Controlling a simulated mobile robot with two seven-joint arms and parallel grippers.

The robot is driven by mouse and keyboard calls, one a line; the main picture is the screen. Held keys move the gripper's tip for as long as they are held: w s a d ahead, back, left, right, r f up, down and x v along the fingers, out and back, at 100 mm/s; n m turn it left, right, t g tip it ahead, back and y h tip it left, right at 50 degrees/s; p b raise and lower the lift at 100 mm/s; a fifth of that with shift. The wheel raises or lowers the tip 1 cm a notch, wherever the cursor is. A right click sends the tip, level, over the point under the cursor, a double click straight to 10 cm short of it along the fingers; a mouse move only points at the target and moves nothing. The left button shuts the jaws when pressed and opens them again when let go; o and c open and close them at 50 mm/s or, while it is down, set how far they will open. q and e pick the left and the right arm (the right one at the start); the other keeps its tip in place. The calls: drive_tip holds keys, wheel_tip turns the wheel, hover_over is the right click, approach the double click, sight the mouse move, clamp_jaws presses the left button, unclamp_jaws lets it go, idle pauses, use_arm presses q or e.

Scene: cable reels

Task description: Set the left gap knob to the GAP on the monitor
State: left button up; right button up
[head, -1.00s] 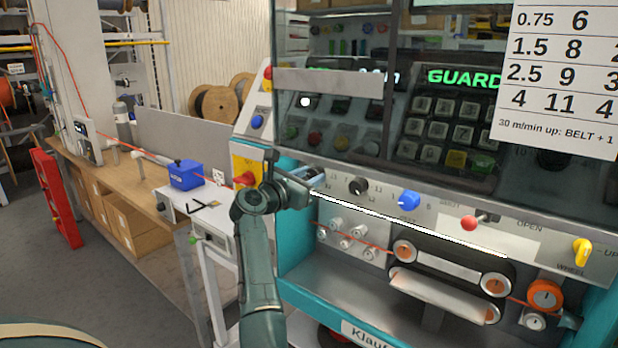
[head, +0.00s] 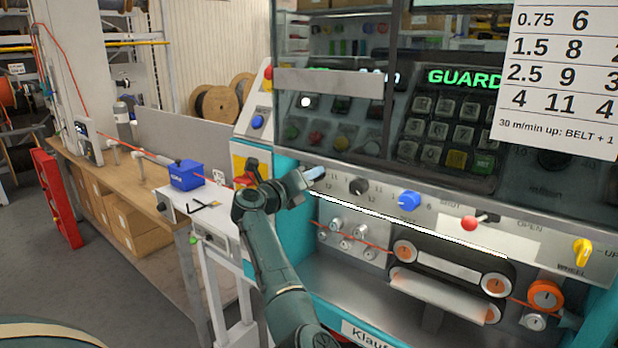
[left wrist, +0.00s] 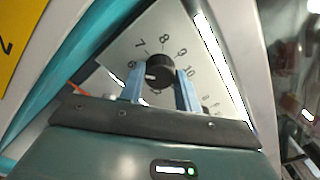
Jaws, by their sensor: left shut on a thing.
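The left gap knob (left wrist: 160,66) is a black round knob on a pale dial plate in the left wrist view, ringed by numbers including 7, 8, 9 and 10. A small white mark on it faces the lower left, near the 6. My left gripper (left wrist: 160,86) has its blue fingers on both sides of the knob and is shut on it. In the head view my left gripper (head: 314,174) is at the panel's left end and hides this knob. The monitor (head: 460,78) shows green "GUARD" lettering; no GAP value is legible. My right gripper is not in view.
A second black knob (head: 358,186) and a blue knob (head: 408,201) sit right of my gripper. Further right are a red-tipped lever (head: 470,222) and a yellow wheel lever (head: 582,252). A glass guard (head: 330,120) hangs above the panel. Belts (head: 450,265) lie below.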

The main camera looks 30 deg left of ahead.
use_arm(q)
drive_tip(key=shift+n, duration=0.7)
drive_tip(key=o, duration=1)
drive_tip(key=shift+s, duration=0.1)
drive_tip(key=s, duration=0.4)
drive_tip(key=s+b, duration=0.1)
drive_tip(key=s, duration=0.3)
drive_tip(key=s+a+b, duration=0.1)
drive_tip(key=s, duration=0.4)
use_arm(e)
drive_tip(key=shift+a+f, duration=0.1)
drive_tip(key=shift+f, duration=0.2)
